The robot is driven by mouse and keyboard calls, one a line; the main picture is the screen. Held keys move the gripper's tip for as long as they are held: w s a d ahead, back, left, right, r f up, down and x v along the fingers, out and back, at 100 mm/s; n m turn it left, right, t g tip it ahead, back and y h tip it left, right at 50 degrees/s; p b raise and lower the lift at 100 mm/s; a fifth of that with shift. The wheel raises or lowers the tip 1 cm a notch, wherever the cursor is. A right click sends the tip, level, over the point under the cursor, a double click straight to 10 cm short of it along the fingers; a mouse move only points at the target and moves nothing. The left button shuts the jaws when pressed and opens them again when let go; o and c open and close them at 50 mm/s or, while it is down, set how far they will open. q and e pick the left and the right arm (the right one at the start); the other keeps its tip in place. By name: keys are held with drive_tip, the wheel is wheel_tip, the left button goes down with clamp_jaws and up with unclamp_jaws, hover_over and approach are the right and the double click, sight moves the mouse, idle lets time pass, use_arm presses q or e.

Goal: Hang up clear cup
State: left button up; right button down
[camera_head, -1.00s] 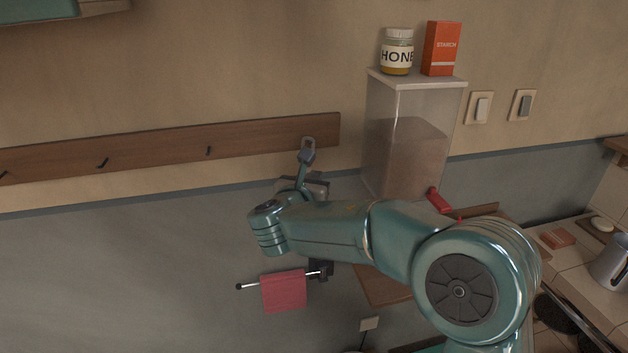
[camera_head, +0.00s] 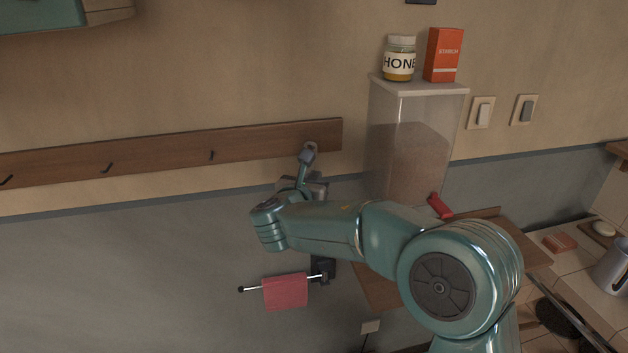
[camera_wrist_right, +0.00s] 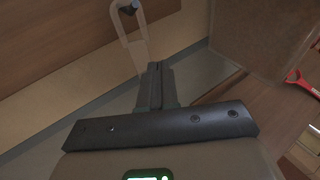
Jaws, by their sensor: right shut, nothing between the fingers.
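A pale see-through loop (camera_wrist_right: 133,35), seemingly part of the clear cup, hangs around a dark hook (camera_wrist_right: 128,8) in the right wrist view. In the head view a small pale piece of it (camera_head: 311,146) shows at the right end of the wooden hook board (camera_head: 250,138). The rest of the cup cannot be made out. My right gripper (camera_head: 306,158) is just below the hook, its fingers pointing up toward the board. In the wrist view its fingers (camera_wrist_right: 154,70) are together and empty, close to the loop's lower end; contact cannot be told. My left gripper is not in view.
A clear bin (camera_head: 408,150) stands right of the board, with a honey jar (camera_head: 399,60) and starch box (camera_head: 443,55) on top. A red cloth (camera_head: 286,292) hangs on a rail below my right arm. Several hooks further left are bare.

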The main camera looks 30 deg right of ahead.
drive_tip(key=shift+w+d+p, duration=0.2)
drive_tip(key=shift+w+p, duration=0.2)
drive_tip(key=shift+w, duration=0.35)
